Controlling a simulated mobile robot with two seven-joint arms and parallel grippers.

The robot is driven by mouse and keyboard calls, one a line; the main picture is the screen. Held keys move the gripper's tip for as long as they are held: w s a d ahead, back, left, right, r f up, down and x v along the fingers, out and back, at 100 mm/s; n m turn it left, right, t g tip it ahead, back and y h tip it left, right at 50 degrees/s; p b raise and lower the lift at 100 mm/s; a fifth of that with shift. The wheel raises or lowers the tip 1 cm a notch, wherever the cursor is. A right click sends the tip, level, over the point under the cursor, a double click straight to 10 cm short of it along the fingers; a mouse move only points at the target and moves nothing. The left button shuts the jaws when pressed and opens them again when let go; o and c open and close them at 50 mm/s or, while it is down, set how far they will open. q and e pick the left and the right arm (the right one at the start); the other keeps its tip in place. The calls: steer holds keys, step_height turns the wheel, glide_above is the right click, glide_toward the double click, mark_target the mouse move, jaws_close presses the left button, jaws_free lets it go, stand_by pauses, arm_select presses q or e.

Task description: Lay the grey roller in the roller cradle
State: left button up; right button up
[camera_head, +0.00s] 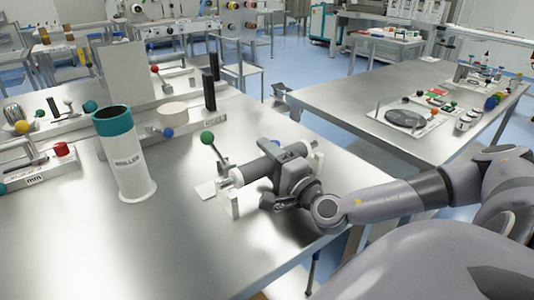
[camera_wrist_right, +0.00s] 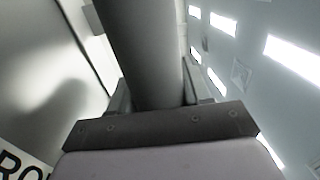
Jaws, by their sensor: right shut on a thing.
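The grey roller (camera_head: 258,169) lies roughly level at the near right part of the steel table, with a pale end piece at its left. My right gripper (camera_head: 285,160) is shut around the roller towards its right end. In the right wrist view the roller (camera_wrist_right: 145,50) runs between the two fingers (camera_wrist_right: 150,100). The roller cradle (camera_head: 233,206) shows as white upright supports below and beside the roller's ends. I cannot tell whether the roller rests in the supports or is just above them. My gripper hides part of the cradle. My left gripper is not in view.
A green-knobbed lever (camera_head: 208,139) rises close behind the roller. Fixtures with coloured knobs line the table's back and left. The front of the table is clear.

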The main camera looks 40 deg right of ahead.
steer(key=shift+f+b, duration=0.35)
steer(key=shift+f, duration=0.35)
stand_by(0.3)
steer(key=shift+s+f, duration=0.1)
steer(key=shift+f, duration=0.05)
